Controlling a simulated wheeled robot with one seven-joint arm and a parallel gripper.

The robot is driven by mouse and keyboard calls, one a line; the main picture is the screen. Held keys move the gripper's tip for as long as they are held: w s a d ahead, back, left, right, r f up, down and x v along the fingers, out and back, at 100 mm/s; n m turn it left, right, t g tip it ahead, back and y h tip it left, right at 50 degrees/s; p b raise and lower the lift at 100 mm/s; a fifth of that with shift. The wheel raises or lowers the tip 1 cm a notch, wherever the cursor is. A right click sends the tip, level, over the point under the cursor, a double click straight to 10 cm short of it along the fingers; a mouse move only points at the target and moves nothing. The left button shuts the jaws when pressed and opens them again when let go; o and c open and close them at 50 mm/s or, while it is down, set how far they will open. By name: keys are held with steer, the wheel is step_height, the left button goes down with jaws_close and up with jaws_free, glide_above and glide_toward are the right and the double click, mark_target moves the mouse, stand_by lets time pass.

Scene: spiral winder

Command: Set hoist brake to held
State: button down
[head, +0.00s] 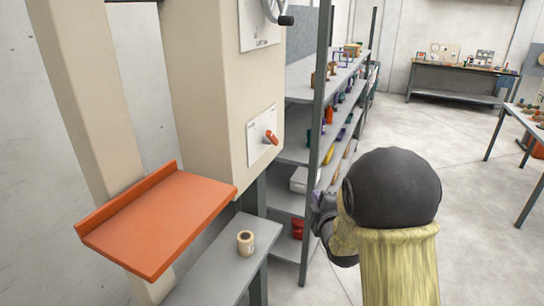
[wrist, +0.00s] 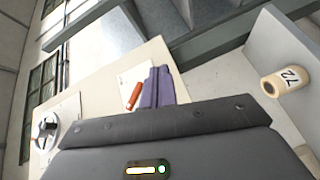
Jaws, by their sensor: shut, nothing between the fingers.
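A red-orange lever (head: 270,137) sits on a white plate (head: 258,146) on the side of the beige machine column. The plate's label is too small to read, so I cannot tell if this lever is the hoist brake. In the wrist view the lever (wrist: 134,96) appears just left of my gripper (wrist: 158,84). My gripper's purple-grey fingers are shut together and empty. They cover part of the plate in that view, and I see no contact with the lever. In the head view my arm is right of the column, its fingers hard to make out.
A handwheel (wrist: 45,130) with a dark handle is on a higher plate. An orange tray (head: 160,222) juts out at the left. A roll (head: 245,243) marked 72 stands on a grey bench. A loaded shelf rack (head: 315,150) stands behind the column. Floor at right is open.

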steer(key=a+r+n+t+y+b, duration=0.2)
steer(key=a+n+y, duration=0.7)
steer(key=n, duration=0.5)
steer(key=shift+s+a+t+y+b, duration=0.15)
steer(key=shift+s+t+y+b, duration=0.15)
steer(key=shift+t+y, duration=0.35)
steer(key=shift+r, duration=0.15)
steer(key=p, duration=0.8)
glide_toward(272, 138)
steer(key=w+a+r, duration=0.2)
steer(key=w+a, duration=0.2)
steer(key=a, duration=0.1)
steer(key=shift+w+d+r, duration=0.1)
steer(key=shift+w+r, duration=0.2)
steer(key=shift+a, duration=0.2)
